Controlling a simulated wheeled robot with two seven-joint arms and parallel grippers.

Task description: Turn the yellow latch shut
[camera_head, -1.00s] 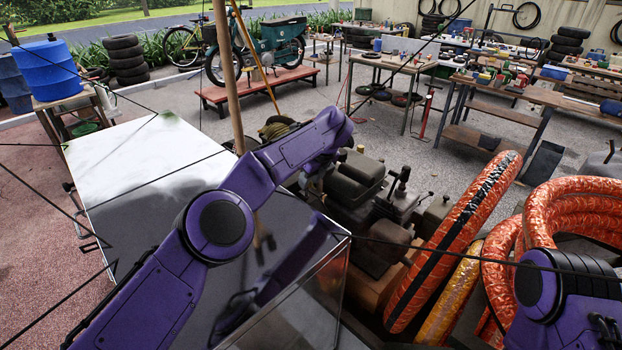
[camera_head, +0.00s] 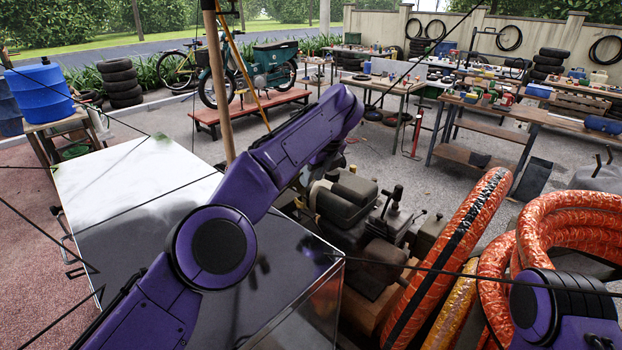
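I cannot make out the yellow latch in the head view. The compressor cart shows as a box with a shiny grey-white top (camera_head: 150,215) and dark machinery (camera_head: 365,215) to its right. My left arm reaches across the box top from the lower left. Its far end bends down beside the machinery. My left gripper (camera_head: 318,168) is mostly hidden behind that forearm, so its fingers and anything between them cannot be told. My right arm shows only as a purple joint at the lower right, and its gripper is out of the picture.
Ribbed orange hoses (camera_head: 455,250) stand right of the machinery, with a coiled orange hose (camera_head: 570,220) beyond. A wooden pole (camera_head: 219,90) rises behind the box. A blue barrel (camera_head: 40,95) stands far left. Workbenches (camera_head: 500,115) fill the back right; grey ground lies between.

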